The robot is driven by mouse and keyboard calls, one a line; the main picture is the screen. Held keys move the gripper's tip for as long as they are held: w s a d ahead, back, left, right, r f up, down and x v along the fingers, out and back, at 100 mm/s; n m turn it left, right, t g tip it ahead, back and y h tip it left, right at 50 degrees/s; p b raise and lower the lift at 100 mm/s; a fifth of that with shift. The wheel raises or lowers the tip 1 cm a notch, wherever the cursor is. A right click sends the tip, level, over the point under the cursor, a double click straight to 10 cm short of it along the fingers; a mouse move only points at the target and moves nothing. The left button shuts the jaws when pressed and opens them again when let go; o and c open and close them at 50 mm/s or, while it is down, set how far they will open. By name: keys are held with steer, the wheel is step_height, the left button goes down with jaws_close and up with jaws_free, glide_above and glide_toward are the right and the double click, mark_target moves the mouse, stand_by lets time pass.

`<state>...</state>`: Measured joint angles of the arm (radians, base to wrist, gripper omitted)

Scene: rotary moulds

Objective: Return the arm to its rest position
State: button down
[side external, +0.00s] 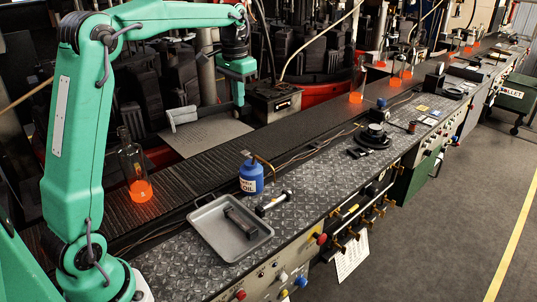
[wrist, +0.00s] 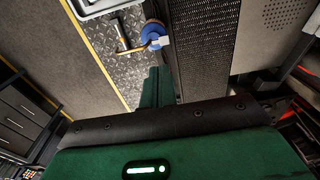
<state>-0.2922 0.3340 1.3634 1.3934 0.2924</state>
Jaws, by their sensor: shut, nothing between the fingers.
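My green arm rises at the left in the side external view and reaches right over the conveyor. My gripper (side external: 239,103) hangs pointing down above the far side of the conveyor (side external: 215,155). Its fingers are shut with nothing held, and it stands clear of the bottles. In the wrist view the green fingers of my gripper (wrist: 158,75) show together above the dark wrist housing. A clear bottle with a glowing orange base (side external: 134,175) stands upright on the conveyor near my upper arm.
A blue oil can (side external: 251,178), also in the wrist view (wrist: 153,33), stands beside a grey tray (side external: 204,223) on the tread-plate bench. More glowing bottles (side external: 357,85) stand farther along the conveyor. Dark machinery lines the back. The floor at right (side external: 460,200) is clear.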

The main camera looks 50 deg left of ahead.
steer(key=s+d+r+t, duration=0.1)
steer(key=s+d+r, duration=0.2)
steer(key=s+d, duration=0.35)
steer(key=s+d+f+t, duration=0.2)
steer(key=s+d+f, duration=0.1)
steer(key=s, duration=0.6)
steer(key=s+d+f+t, duration=0.2)
steer(key=s+d+f, duration=0.1)
steer(key=s, duration=0.6)
steer(key=shift+d+f, duration=0.4)
steer(key=shift+d, duration=0.4)
